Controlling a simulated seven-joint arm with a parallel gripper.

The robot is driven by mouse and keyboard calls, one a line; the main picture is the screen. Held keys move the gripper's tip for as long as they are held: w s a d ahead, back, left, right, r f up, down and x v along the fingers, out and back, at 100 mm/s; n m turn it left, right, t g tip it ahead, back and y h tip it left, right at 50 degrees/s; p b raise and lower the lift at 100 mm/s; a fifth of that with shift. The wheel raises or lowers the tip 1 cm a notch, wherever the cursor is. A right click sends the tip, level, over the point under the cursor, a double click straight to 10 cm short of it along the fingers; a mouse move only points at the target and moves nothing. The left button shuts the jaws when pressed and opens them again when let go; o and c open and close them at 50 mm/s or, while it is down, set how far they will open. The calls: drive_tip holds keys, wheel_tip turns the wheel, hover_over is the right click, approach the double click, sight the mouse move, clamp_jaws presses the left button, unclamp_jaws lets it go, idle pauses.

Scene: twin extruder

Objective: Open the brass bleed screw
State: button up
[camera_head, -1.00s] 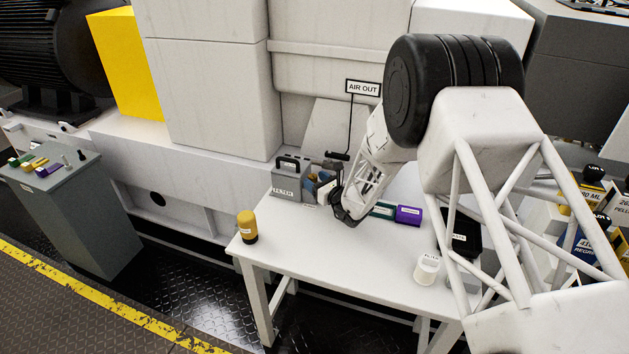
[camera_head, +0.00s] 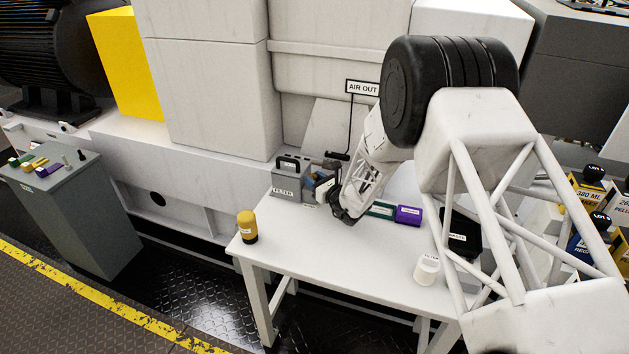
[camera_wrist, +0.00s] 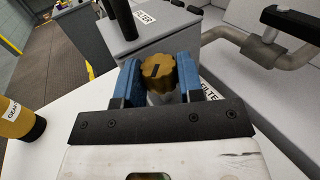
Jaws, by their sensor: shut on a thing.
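The brass bleed screw (camera_wrist: 159,72) is a knurled gold-brown knob with a dark slot line on its face, seen in the wrist view. My gripper (camera_wrist: 160,82) has its blue fingers on both sides of the knob and is shut on it. In the head view my gripper (camera_head: 325,188) is at the back of the white table, beside the grey filter box, and my wrist mostly hides the screw there.
The grey FILTER box (camera_head: 288,180) stands just left of my gripper. A yellow bottle (camera_head: 247,227) stands at the table's left corner. Green and purple boxes (camera_head: 408,215) lie to the right, with a white cup (camera_head: 427,269) nearer the front. A pipe with a black handle (camera_wrist: 290,24) runs close by at right. The table's front middle is clear.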

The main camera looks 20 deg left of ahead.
drive_tip(key=shift+w+d+n+g+y, duration=0.1)
drive_tip(key=shift+n+g+y, duration=0.2)
drive_tip(key=shift+n+g, duration=0.3)
drive_tip(key=n+g, duration=0.1)
drive_tip(key=g, duration=0.1)
drive_tip(key=n+g+y, duration=0.1)
drive_tip(key=g, duration=0.1)
drive_tip(key=shift+w+f+n+g, duration=0.1)
drive_tip(key=shift+w+n+g, duration=0.05)
drive_tip(key=shift+n+g, duration=0.25)
drive_tip(key=n+g, duration=0.2)
drive_tip(key=g, duration=0.1)
drive_tip(key=n+g, duration=0.2)
drive_tip(key=g, duration=0.2)
drive_tip(key=shift+w+n, duration=0.15)
drive_tip(key=shift+n, duration=0.15)
drive_tip(key=shift+g, duration=0.4)
drive_tip(key=o, duration=0.9)
drive_tip(key=shift+v, duration=3.85)
